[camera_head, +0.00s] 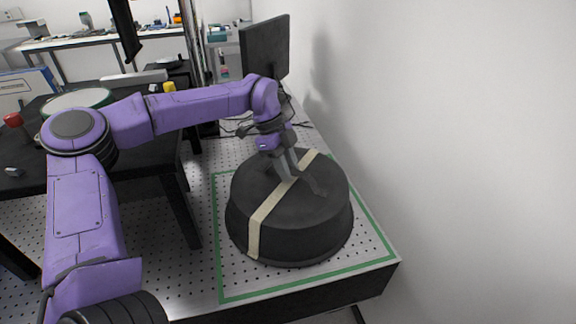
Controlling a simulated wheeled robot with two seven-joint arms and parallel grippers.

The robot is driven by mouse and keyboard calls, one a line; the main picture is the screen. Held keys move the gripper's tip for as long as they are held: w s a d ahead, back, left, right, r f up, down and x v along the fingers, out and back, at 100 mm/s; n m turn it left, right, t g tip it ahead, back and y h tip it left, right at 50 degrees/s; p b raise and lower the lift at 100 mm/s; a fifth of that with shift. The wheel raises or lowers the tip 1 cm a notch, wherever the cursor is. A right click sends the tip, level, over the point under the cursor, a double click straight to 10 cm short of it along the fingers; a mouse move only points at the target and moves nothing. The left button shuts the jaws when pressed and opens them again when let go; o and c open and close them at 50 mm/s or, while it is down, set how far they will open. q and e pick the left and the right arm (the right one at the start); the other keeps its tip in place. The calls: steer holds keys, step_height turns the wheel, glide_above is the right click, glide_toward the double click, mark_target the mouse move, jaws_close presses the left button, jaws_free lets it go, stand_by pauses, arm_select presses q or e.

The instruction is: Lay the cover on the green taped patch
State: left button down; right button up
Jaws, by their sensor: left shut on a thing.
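The cover (318,222) is a large dark round lid with a beige strap over its top. It appears upright, inside the outline of the green taped patch (219,262) on the perforated table. I cannot tell whether its bottom rim touches the table or hangs slightly above it. The green tape shows at the left, front and right of the cover; the cover hides part of the far side. My left gripper (303,188) is at the top of the cover, pointing down and shut on it. The exact grip point is hard to make out. My right gripper is not in view.
A white wall (460,150) stands close on the right. A dark monitor (265,48) is behind the cover. A black table (150,160) with a red knob (13,120) is at the left. The perforated table's front right corner (396,262) is close to the patch.

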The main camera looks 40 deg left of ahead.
arm_select(q)
steer(key=c, duration=0.8)
jaws_free()
steer(key=shift+c, duration=0.2)
steer(key=shift+a+r, duration=0.1)
steer(key=shift+r, duration=0.2)
steer(key=b+v, duration=0.1)
steer(key=v, duration=1)
steer(key=shift+r+b, duration=0.25)
steer(key=shift+b, duration=0.1)
